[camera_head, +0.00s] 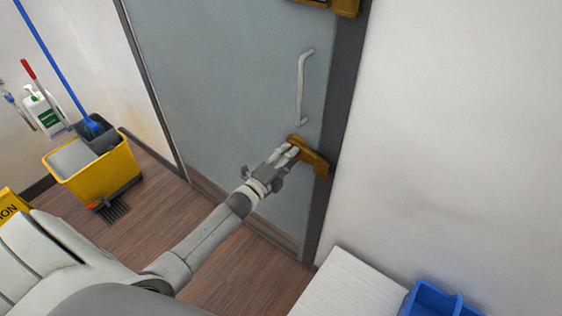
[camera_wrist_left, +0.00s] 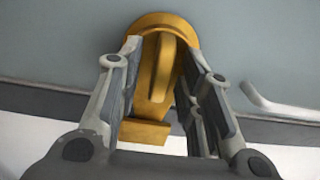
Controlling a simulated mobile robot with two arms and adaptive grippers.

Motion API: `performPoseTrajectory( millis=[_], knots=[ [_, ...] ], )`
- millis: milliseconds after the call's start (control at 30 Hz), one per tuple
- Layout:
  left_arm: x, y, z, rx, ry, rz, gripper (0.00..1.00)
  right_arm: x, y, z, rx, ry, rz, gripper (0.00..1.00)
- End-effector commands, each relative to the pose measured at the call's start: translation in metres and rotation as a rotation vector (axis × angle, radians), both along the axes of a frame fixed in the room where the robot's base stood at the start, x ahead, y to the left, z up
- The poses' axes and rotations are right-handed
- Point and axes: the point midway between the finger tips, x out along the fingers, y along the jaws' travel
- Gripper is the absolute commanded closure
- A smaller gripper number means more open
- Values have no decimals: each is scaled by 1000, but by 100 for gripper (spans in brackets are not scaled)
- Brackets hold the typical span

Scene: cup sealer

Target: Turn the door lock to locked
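The door lock (camera_head: 318,165) is brass-coloured, low on the door's right edge in the head view. In the left wrist view its round plate carries a raised turn piece (camera_wrist_left: 155,85), which stands nearly upright and slightly tilted. My left gripper (camera_head: 292,150) is at the lock, with one finger on each side of the turn piece. The fingers look parted around it; I cannot tell whether either touches it. Part of the lock is hidden behind the fingers in the head view. My right gripper is not in view.
The grey door (camera_head: 225,70) looks closed in its dark frame, with a metal pull handle (camera_head: 301,88) above the lock. A yellow mop bucket (camera_head: 100,175) stands at the left. A white surface with a blue bin (camera_head: 430,302) is at the lower right.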

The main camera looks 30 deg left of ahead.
Motion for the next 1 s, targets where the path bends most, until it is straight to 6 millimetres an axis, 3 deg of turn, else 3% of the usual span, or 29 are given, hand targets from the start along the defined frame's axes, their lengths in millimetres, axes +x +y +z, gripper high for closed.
performPoseTrajectory(
  millis=[167, 600, 800, 1000],
  knots=[
    [-22, 3, -2, 0, 3, -1, 66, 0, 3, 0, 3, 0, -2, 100],
    [-100, 14, -1, 3, 4, -1, 66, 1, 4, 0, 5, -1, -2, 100],
    [-115, 16, 0, 2, 1, -1, 66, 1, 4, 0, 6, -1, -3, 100],
    [-117, 16, 0, 2, 1, -1, 66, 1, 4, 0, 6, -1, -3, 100]
  ],
)
